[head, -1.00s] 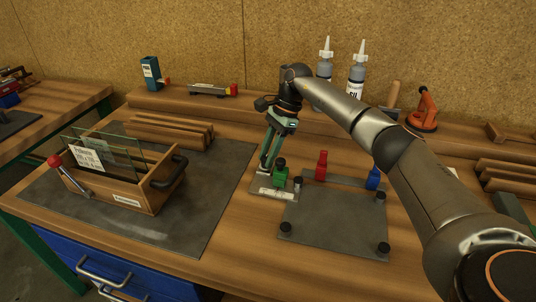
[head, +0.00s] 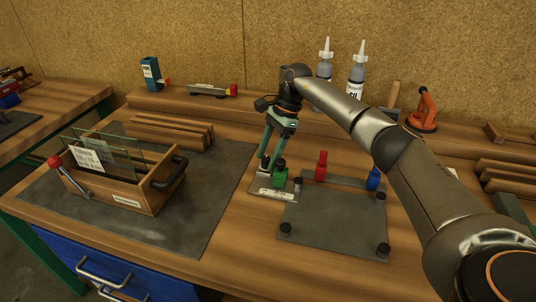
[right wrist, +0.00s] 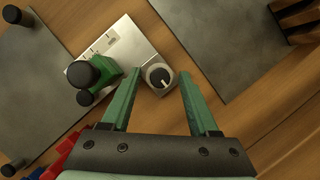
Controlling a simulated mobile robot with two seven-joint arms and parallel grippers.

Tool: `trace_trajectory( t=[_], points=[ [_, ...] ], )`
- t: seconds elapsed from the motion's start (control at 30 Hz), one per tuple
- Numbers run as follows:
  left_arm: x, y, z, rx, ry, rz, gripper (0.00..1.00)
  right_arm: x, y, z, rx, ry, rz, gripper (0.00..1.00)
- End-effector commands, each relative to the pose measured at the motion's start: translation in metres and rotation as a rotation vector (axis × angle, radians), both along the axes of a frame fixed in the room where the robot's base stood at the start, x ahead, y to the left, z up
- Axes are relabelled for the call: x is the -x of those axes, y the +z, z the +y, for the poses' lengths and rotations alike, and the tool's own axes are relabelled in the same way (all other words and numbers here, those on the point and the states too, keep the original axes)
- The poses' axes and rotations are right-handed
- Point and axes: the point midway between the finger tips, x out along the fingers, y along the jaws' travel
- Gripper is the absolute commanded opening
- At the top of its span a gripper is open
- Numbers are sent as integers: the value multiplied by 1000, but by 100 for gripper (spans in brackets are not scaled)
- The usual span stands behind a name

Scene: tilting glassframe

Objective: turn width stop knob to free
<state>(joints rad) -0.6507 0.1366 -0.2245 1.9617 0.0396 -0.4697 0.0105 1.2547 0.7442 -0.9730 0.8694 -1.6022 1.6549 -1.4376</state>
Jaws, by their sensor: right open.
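The width stop knob (right wrist: 159,76) is a small round dial with a pale rim and a dark centre bearing a light pointer line. It sits on a light metal plate (right wrist: 122,41) with a printed scale. In the right wrist view my open right gripper (right wrist: 160,78) has its green fingers on either side of the knob; I cannot tell whether they touch it. In the head view the right gripper (head: 267,158) reaches down to the back left corner of the plate (head: 262,187). A green block (head: 281,178) with a black knob stands beside it. My left gripper is not in view.
A grey jig board (head: 335,222) with black corner posts, a red clamp (head: 321,166) and a blue one (head: 373,178) lies to the right. A wooden glass crate (head: 125,190) stands on a dark mat at left. Bottles (head: 357,78) stand behind my arm.

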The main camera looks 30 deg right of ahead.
Motion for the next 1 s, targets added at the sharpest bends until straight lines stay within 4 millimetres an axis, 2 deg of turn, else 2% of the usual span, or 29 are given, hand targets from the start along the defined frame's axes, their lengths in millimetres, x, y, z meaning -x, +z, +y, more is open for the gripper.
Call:
trace_trajectory(
  t=[0.17, 0.4, 0.6, 0.8, 1.0],
  points=[
    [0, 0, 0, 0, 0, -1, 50, 0, 20, -8, 0, -3, -4, 61],
    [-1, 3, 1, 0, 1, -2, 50, 1, 69, -28, -1, -4, -4, 61],
    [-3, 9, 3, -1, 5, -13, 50, 2, 102, -41, -1, -1, -3, 61],
    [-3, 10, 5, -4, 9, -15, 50, 3, 115, -47, 0, 1, -1, 61],
    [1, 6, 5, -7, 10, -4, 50, 3, 115, -48, 0, 1, -1, 61]
  ],
)
